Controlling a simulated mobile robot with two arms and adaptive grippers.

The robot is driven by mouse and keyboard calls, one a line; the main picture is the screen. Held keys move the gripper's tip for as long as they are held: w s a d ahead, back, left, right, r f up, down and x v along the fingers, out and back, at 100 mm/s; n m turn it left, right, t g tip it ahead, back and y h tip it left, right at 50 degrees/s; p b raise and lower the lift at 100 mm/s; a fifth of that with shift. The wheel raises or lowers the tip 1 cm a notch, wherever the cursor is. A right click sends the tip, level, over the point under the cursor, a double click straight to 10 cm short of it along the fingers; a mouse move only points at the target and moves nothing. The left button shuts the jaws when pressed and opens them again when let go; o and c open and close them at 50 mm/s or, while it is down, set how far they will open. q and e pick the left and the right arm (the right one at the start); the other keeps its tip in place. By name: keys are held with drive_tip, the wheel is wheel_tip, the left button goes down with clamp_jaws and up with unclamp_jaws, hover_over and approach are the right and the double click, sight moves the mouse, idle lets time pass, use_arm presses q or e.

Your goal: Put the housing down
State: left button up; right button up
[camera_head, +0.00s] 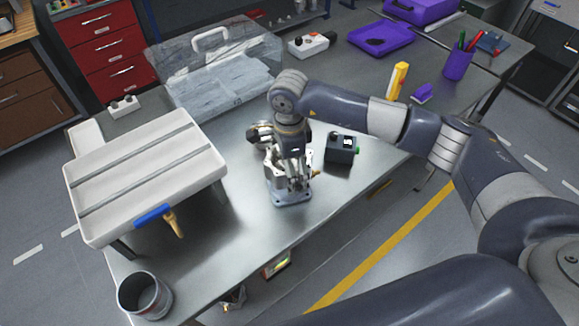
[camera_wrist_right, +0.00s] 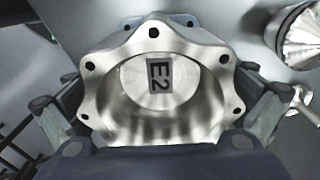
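The housing is a bare metal part with a lobed, bolt-holed flange and an "E2" label inside its round opening; it fills the middle of the right wrist view (camera_wrist_right: 188,112). In the head view its lower part (camera_head: 291,197) shows below my right gripper (camera_head: 292,172), with a blue-grey base at the table top. The right gripper points down, its fingers on both sides of the housing, seemingly closed against it. The finger pads are partly hidden behind the flange. My left gripper is not in view.
A white tray stand (camera_head: 150,168) with a blue-handled tool is at left, a clear lidded box (camera_head: 215,65) behind. A dark box (camera_head: 341,148) stands right of the gripper. A grey cup (camera_head: 143,297) is front left. The metal table (camera_head: 235,235) is bare left of the housing.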

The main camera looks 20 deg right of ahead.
idle(0.3)
drive_tip(key=shift+r, duration=0.2)
wheel_tip(320, 180, up, 12)
drive_tip(key=b, duration=0.2)
drive_tip(key=shift+b, duration=0.3)
drive_tip(key=shift+f, duration=0.1)
